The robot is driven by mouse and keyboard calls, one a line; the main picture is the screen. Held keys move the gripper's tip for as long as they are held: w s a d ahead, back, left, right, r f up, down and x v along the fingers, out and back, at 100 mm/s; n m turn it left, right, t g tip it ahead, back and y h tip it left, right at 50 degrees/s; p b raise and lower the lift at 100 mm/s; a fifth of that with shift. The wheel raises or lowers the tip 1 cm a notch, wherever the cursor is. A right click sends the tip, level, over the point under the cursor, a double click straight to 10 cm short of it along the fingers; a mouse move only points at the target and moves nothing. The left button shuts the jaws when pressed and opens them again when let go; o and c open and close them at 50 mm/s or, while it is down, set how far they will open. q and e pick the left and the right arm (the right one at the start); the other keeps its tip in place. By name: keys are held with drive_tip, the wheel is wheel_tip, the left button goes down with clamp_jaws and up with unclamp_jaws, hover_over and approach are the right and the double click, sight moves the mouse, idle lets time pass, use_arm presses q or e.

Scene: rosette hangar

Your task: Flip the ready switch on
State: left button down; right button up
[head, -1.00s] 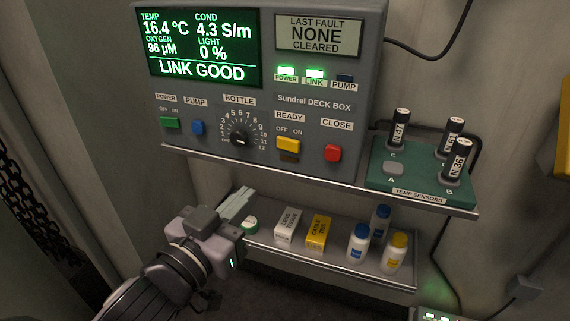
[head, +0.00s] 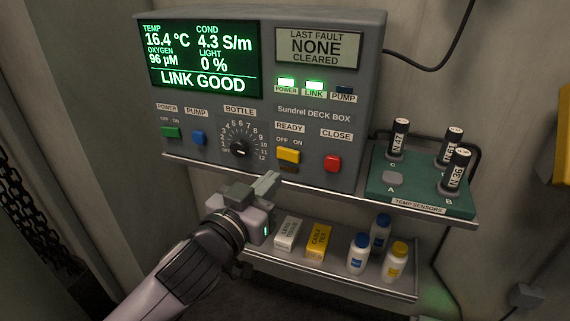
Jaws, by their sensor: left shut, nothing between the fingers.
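The yellow READY switch (head: 288,155) sits low on the front of the grey deck box (head: 310,120), below its READY and OFF/ON labels. Its yellow rocker shows above a darker part. I cannot tell surely from here which way it is set. My left gripper (head: 268,182) is shut and empty, below and a little left of the switch, in front of the shelf edge and apart from the switch. My right gripper is not in view.
The red CLOSE button (head: 332,163) is right of the switch, and the BOTTLE dial (head: 240,147) is left. A green sensor rack (head: 420,190) stands on the upper shelf at right. The lower shelf (head: 330,278) holds boxes and bottles.

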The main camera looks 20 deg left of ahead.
sight(293, 158)
use_arm(q)
drive_tip(key=shift+w+d, duration=0.15)
drive_tip(key=shift+w, duration=0.85)
drive_tip(key=shift+w+d, duration=0.2)
drive_tip(key=shift+w, duration=0.85)
drive_tip(key=shift+w+d, duration=0.15)
drive_tip(key=shift+w, duration=0.85)
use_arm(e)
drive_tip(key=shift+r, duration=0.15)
use_arm(q)
drive_tip(key=shift+w+d+p, duration=0.1)
drive_tip(key=shift+p, duration=0.25)
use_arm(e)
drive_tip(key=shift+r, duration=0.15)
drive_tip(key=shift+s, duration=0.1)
